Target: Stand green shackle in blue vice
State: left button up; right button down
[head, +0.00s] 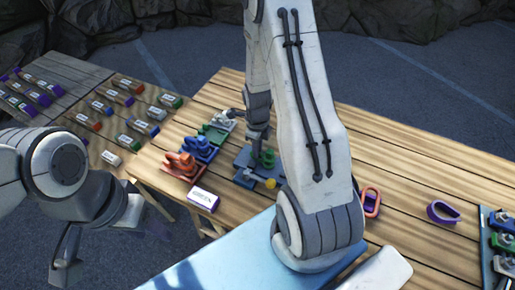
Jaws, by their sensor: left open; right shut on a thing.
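The blue vice (200,150) stands in a row of coloured vices near the table's left edge. My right gripper (256,148) points down over the table, to the right of that row, and is shut. A green piece (268,158) shows at its fingertips, above a blue-grey plate (243,163). It appears to be the green shackle, but its shape is small and partly hidden by my arm. I cannot tell whether it touches the plate. My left gripper (66,262) is open and empty at the lower left, off the table and far from the vices.
A red vice (181,167) and a green vice (213,134) flank the blue one. A labelled box (204,199) lies at the front edge. An orange shackle (371,203) and a purple shackle (441,211) lie to the right. A side table (70,75) holds several small blocks.

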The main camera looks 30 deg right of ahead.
jog(key=shift+f, duration=0.25)
jog(key=c, duration=0.8)
grip_release()
notch_tip(320, 180, up, 11)
jog(key=b, duration=0.2)
jog(key=s+a+r+n, duration=0.3)
jog(key=a+n, duration=0.5)
jog(key=n, duration=0.1)
jog(key=s+a+r+n, duration=0.3)
jog(key=a+n, duration=0.6)
jog(key=s+a+r+n, duration=0.1)
jog(key=s+a+n, duration=0.2)
jog(key=s+n, duration=0.3)
jog(key=s+a+r+n+y, duration=0.1)
jog(key=s+a+n, duration=0.3)
jog(key=n, duration=0.9)
jog(key=shift+s+a+r+b, duration=0.15)
jog(key=shift+s+r+b, duration=0.35)
jog(key=shift+s, duration=0.7)
